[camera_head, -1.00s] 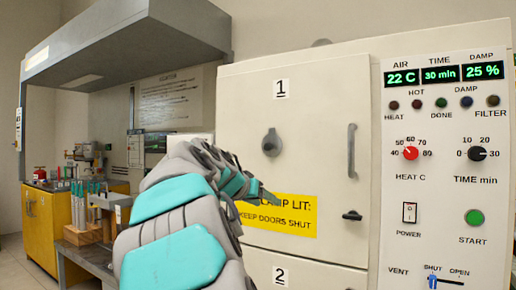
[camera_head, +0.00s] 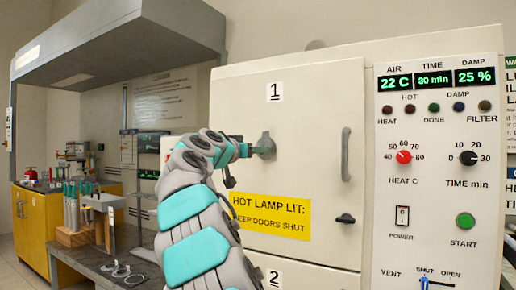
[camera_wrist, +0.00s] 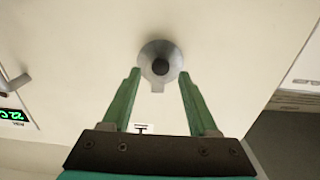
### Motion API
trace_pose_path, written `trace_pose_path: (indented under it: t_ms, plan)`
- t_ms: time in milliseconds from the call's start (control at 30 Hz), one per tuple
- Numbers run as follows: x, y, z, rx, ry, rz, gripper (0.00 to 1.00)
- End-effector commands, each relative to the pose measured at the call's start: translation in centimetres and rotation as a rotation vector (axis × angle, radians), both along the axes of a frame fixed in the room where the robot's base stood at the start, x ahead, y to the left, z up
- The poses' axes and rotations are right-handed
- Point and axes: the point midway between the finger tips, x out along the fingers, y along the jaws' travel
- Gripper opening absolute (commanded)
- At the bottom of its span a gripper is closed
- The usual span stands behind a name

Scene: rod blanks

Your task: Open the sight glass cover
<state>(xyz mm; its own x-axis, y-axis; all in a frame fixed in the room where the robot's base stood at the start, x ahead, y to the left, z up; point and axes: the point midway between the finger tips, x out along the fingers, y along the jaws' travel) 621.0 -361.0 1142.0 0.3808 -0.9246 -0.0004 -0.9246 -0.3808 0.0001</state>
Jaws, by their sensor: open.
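The sight glass cover (camera_head: 266,145) is a small grey round plate on the upper door, marked 1. In the wrist view the cover (camera_wrist: 160,49) shows a dark round centre and a short tab at its lower edge. My gripper (camera_head: 250,149) is at the left side of the cover in the head view and partly overlaps it. In the wrist view my gripper (camera_wrist: 160,72) is open, with its two green fingers on either side of the cover's lower part and nothing held. Whether the fingertips touch the cover or door cannot be told.
The door has a vertical grey handle (camera_head: 346,154) and a black latch (camera_head: 345,218) right of the cover. A yellow warning label (camera_head: 270,217) is below it. The control panel (camera_head: 440,200) is farther right. A bench (camera_head: 110,262) and hood (camera_head: 120,45) are at left.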

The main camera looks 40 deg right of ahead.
Motion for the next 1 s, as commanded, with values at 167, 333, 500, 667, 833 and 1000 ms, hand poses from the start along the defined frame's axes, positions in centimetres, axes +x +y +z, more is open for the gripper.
trace_pose_path:
  t_ms: [167,333,500,667,833,1000]
  plan:
    - [0.9,-1.8,0.1,0.002,0.0,0.002,0.6]
    - [1.0,-2.2,0.0,0.0,0.0,0.002,0.6]
    - [1.0,-2.1,0.0,0.0,0.0,0.002,0.58]
    - [1.0,-2.1,0.0,0.0,0.0,0.002,0.4]
    - [1.0,-2.1,0.0,0.0,0.0,0.002,0.21]
    - [1.0,-2.1,0.0,0.0,0.0,0.002,0.01]
